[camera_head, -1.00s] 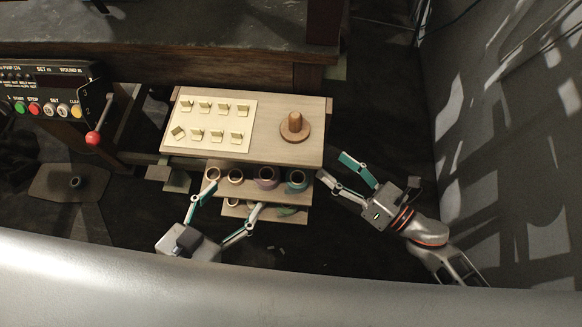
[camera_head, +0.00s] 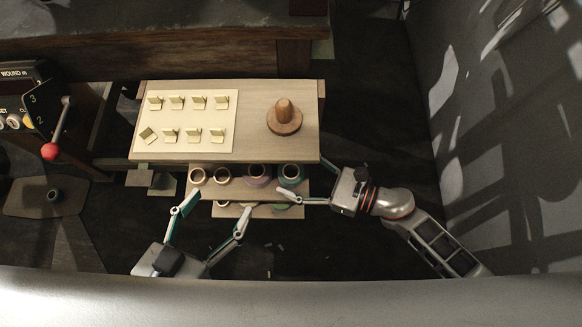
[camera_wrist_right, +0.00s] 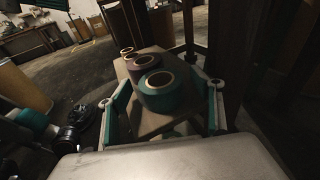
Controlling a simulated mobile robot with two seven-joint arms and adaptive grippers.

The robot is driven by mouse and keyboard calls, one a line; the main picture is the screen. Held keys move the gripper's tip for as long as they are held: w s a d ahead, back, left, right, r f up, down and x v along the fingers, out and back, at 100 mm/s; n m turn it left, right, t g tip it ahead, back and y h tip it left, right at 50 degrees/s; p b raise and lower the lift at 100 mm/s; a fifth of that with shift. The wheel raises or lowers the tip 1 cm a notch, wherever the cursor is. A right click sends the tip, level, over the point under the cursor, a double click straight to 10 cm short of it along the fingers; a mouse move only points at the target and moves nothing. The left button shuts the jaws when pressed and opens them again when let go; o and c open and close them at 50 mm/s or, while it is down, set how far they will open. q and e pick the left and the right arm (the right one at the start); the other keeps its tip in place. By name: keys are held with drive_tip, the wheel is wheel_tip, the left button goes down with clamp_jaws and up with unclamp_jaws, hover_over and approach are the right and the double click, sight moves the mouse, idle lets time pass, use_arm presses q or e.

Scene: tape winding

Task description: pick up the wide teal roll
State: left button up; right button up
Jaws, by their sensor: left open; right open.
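The wide teal roll (camera_head: 291,183) stands on its end at the right of the shelf below the table top. Its pale core faces up, and it is the nearest roll in the right wrist view (camera_wrist_right: 163,101). My right gripper (camera_head: 300,179) is open, close to the roll on its right side. In the right wrist view the roll appears between its spread fingers (camera_wrist_right: 164,86); contact cannot be told. My left gripper (camera_head: 217,204) is open and empty, in front of the shelves at the left.
A purple roll (camera_head: 257,181) stands just left of the teal one, with small rolls (camera_head: 221,177) further left. Above the shelf, the table top (camera_head: 260,146) carries a cream board of holders and a round wooden piece with a peg (camera_head: 284,118). A lower shelf sits beneath.

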drive_tip(key=shift+w+a, duration=0.25)
drive_tip(key=shift+a, duration=0.35)
drive_tip(key=c, duration=1.2)
drive_tip(key=shift+r, duration=0.1)
drive_tip(key=shift+c, duration=0.2)
